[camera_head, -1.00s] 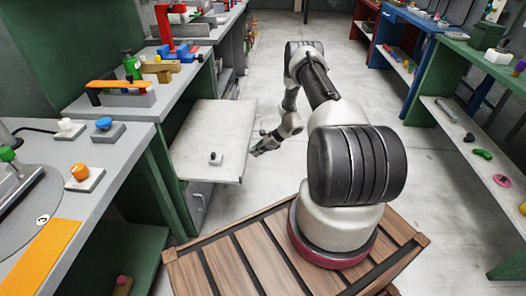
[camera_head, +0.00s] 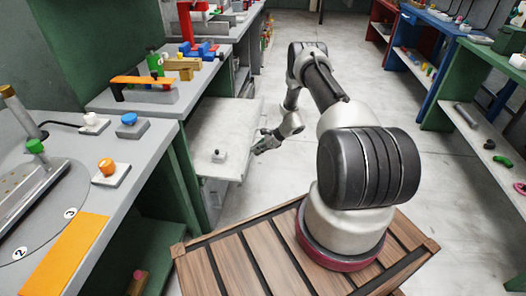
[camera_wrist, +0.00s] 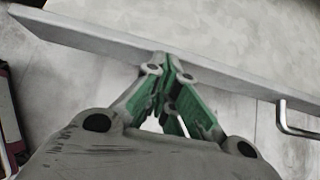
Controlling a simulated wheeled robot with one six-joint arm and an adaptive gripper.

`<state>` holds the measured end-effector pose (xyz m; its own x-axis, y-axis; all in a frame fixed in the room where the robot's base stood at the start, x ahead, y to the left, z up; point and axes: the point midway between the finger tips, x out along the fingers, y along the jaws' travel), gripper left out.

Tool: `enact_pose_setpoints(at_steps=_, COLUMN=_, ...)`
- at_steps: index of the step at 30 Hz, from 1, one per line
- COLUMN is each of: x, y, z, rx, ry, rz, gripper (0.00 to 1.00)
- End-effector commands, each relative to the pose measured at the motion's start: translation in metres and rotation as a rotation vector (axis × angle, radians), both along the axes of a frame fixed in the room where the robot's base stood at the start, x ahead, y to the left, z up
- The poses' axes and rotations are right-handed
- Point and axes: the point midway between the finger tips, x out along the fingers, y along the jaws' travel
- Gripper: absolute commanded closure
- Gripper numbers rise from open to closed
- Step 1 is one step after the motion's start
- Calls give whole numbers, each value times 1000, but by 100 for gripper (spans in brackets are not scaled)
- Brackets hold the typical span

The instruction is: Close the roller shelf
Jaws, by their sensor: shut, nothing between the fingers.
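The roller shelf (camera_head: 228,122) is a flat pale grey board sticking out of the green-sided workbench on the left. In the wrist view, the shelf's long edge (camera_wrist: 100,38) crosses the upper part of the picture. The green-padded fingers of my gripper (camera_wrist: 168,62) are shut and empty, with their tips at this edge and seemingly touching it. The shelf's inner part is hidden under the bench top.
The grey bench top (camera_head: 150,150) holds buttons and a round turntable (camera_head: 40,215). A bent metal handle (camera_wrist: 292,122) shows below the shelf edge. Blue and green benches (camera_head: 440,60) line the right side.

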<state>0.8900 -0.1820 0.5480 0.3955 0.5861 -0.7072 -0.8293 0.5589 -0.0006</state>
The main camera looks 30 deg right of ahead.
Motion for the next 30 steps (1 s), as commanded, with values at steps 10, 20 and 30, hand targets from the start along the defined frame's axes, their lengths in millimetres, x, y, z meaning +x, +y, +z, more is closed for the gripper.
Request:
enact_pose_setpoints(at_steps=10, x=53, y=80, z=0, rx=0, ry=-2, rz=4, gripper=100)
enact_pose_setpoints(at_steps=20, x=92, y=137, z=0, rx=0, ry=-1, rz=1, gripper=100)
enact_pose_setpoints(at_steps=30, x=108, y=160, z=0, rx=0, ry=-1, rz=-1, gripper=100)
